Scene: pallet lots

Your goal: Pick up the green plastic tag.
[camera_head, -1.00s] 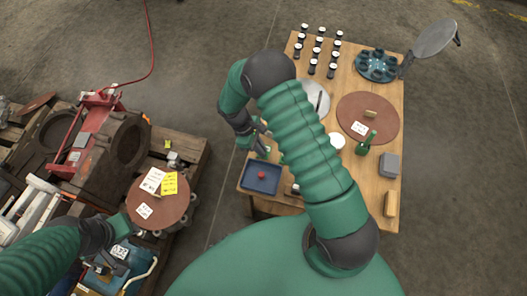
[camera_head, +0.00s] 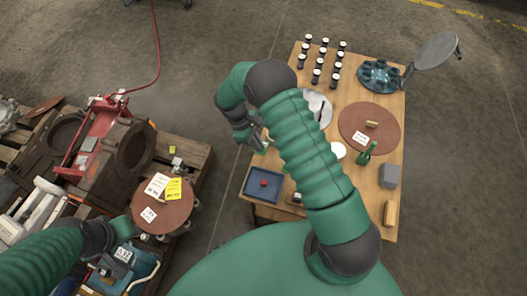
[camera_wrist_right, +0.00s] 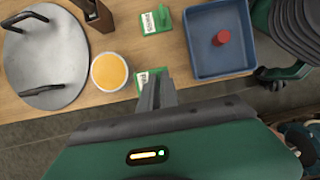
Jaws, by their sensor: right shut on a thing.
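My right gripper (camera_wrist_right: 155,92) is shut on a green plastic tag (camera_wrist_right: 146,83) with a white printed label, over the table's edge in the right wrist view. In the head view this gripper (camera_head: 257,141) is at the table's left side, and green shows at its fingertips. A second green tag (camera_wrist_right: 157,20) with a white label lies on the table, apart from the gripper. My left gripper (camera_head: 128,228) is at the lower-left rim of a brown disc (camera_head: 180,212) bearing white and yellow notes; its fingers are too small to read.
The wooden table (camera_head: 388,105) holds a blue tray (camera_wrist_right: 235,65) with a red piece, an orange-filled dish (camera_wrist_right: 110,72) and a grey round lid (camera_wrist_right: 45,62). Several dark jars and a brown disc (camera_head: 384,135) stand farther off. A loaded pallet (camera_head: 190,150) is at left.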

